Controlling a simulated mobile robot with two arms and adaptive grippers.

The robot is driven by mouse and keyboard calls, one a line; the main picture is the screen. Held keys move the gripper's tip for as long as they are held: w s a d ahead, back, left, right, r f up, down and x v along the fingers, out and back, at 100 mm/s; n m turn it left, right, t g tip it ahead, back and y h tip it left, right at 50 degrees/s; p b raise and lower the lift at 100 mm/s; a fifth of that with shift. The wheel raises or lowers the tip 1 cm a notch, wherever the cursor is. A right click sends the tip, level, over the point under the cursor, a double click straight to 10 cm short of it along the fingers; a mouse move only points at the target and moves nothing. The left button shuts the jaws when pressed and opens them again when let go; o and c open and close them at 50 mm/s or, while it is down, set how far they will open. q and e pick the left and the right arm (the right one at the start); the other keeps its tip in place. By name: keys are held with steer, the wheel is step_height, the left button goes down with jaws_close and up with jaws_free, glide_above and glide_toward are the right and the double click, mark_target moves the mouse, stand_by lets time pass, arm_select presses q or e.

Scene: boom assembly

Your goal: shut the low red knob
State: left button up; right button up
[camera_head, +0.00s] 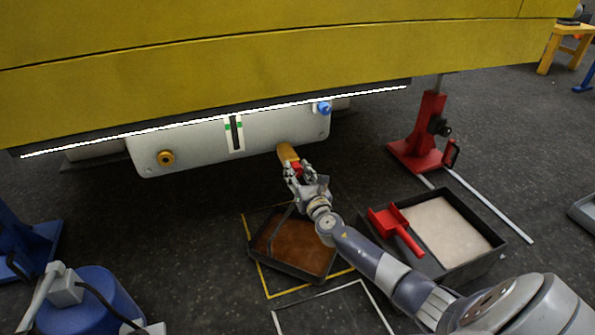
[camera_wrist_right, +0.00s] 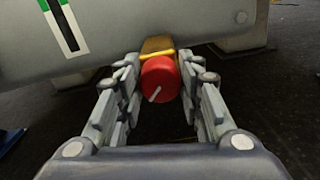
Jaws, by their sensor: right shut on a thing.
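The low red knob (camera_wrist_right: 160,78) is a red cylinder with a pale pin on its face. It sits on a yellow fitting (camera_wrist_right: 157,46) at the lower edge of a grey panel (camera_head: 235,141) under the yellow boom. My right gripper (camera_head: 293,170) reaches up to it from the lower right. In the right wrist view its fingers (camera_wrist_right: 161,90) stand on both sides of the knob and are shut on it. In the head view the knob (camera_head: 297,168) is mostly hidden by the fingers. My left gripper is not in view.
The yellow boom (camera_head: 250,70) hangs low over the panel. A blue knob (camera_head: 324,107) and a brass fitting (camera_head: 165,158) are on the panel. Below lie a tray of brown liquid (camera_head: 300,262) and a sand box (camera_head: 480,268) with a red scoop (camera_head: 392,224). A red stand (camera_head: 420,145) is at right.

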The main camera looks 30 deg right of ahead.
steer(key=shift+f, duration=0.1)
stand_by(0.4)
steer(key=o, duration=1.1)
steer(key=shift+c, duration=0.2)
steer(key=v, duration=1.2)
